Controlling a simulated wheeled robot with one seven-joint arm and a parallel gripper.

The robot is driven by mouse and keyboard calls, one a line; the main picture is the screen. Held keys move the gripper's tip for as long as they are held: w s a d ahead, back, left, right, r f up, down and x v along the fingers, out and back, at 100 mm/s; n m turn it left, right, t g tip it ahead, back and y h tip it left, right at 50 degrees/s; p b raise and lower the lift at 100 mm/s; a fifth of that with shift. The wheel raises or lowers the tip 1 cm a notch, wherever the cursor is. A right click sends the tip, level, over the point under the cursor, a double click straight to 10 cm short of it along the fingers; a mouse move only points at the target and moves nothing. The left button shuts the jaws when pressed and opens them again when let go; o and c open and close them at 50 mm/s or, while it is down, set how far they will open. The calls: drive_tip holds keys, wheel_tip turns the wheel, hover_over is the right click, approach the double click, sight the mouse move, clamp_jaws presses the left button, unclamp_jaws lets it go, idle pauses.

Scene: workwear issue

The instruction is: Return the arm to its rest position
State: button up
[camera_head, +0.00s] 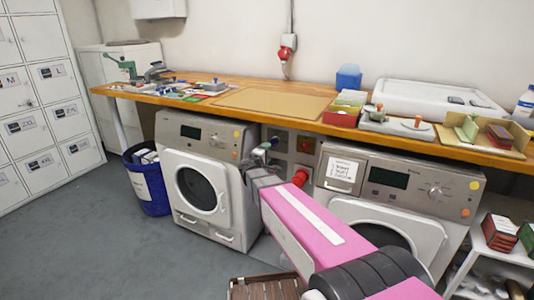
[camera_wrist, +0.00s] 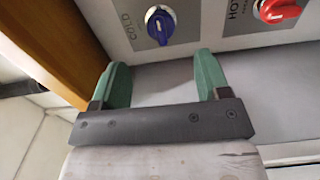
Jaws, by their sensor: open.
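My arm reaches forward from the bottom right of the head view, with a pink link. My gripper (camera_head: 262,160) is in front of the panel between the two washing machines. In the wrist view its two green fingers (camera_wrist: 163,72) stand apart with nothing between them. A blue knob (camera_wrist: 160,24) marked COLD is just beyond the fingertips, apart from them. A red knob (camera_wrist: 277,10) marked HOT is further right, cut off by the picture's top edge.
A wooden worktop (camera_head: 225,80) runs above the left washer (camera_head: 195,185) and right washer (camera_head: 395,200), close over the gripper. A blue bin (camera_head: 150,190) and lockers (camera_head: 40,120) stand left. A brown crate (camera_head: 262,290) is low in front. The grey floor at left is clear.

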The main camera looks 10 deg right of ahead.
drive_tip(key=s+d+f+m+g+y, duration=0.1)
drive_tip(key=s+d+f+m+g, duration=0.35)
drive_tip(key=s, duration=0.35)
drive_tip(key=s+d+f+m+g+y, duration=0.1)
drive_tip(key=s+d+f+m+g, duration=0.2)
drive_tip(key=s+d+f+g, duration=0.3)
drive_tip(key=s+a+f+m+g+y, duration=0.1)
drive_tip(key=s+a+f+g+y, duration=0.1)
drive_tip(key=s+y, duration=0.2)
drive_tip(key=s+a+f+m+g+y, duration=0.2)
drive_tip(key=s+a+f+y, duration=0.1)
drive_tip(key=s, duration=0.8)
drive_tip(key=shift+a+y, duration=0.35)
drive_tip(key=shift+y, duration=0.15)
drive_tip(key=shift+m+g, duration=0.25)
